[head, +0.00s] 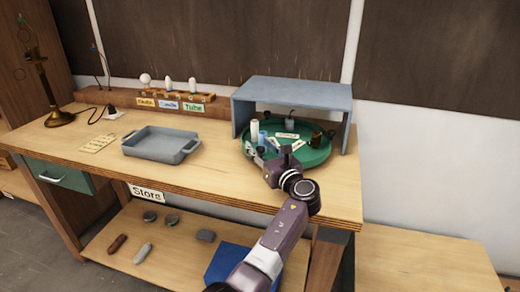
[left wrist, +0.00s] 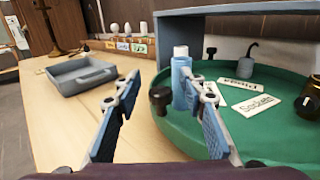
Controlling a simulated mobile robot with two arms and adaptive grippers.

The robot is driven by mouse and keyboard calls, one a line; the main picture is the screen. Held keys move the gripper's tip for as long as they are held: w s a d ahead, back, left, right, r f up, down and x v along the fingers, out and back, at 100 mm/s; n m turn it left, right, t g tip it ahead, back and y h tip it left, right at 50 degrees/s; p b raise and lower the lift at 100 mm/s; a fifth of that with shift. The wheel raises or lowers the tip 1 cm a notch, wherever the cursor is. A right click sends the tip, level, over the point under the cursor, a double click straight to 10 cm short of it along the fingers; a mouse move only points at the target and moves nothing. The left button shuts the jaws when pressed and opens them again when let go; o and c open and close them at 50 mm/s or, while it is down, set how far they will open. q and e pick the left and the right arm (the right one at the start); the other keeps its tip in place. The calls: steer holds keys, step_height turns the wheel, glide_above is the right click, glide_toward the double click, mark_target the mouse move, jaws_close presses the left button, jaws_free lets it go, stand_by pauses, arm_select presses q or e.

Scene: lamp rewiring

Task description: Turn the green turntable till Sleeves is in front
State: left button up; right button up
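The green turntable (head: 318,157) stands under a blue-grey shelf at the right of the bench; it also shows in the left wrist view (left wrist: 185,133). I cannot read Sleeves on any card. A dark knob (left wrist: 160,100) stands at the turntable's near-left rim. My left gripper (head: 267,160) is at that rim, its fingers apart and empty, with the knob seen between them. My right gripper is not in view.
The blue-grey shelf (head: 293,91) roofs the turntable, with side walls. A pale bottle (left wrist: 181,75) and dark containers stand on the turntable. A grey tray (head: 160,143) sits left on the bench, with a brass lamp (head: 47,88) further left. Bench between tray and turntable is clear.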

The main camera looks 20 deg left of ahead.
arm_select(q)
step_height(320, 180, up, 9)
steer(key=shift+r, duration=0.1)
stand_by(0.3)
